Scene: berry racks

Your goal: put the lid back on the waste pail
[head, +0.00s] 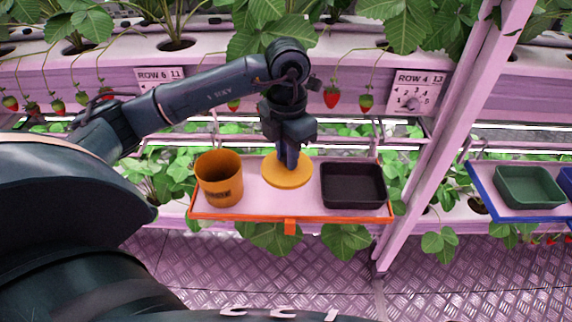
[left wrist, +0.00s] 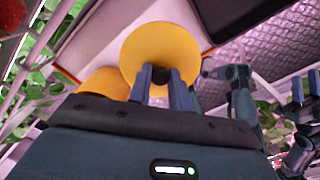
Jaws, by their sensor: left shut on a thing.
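The waste pail (head: 221,182) is an orange open-topped bucket at the left end of a shelf tray with an orange rim. The lid (head: 288,178) is a flat yellow-orange disc in the middle of that tray, to the right of the pail and apart from it.
A black tub (head: 352,186) stands right of the lid on the same orange-rimmed tray (head: 250,214). A pink upright post (head: 440,140) is to the right, then a blue-rimmed tray with a green tub (head: 528,187). Strawberry plants hang above.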

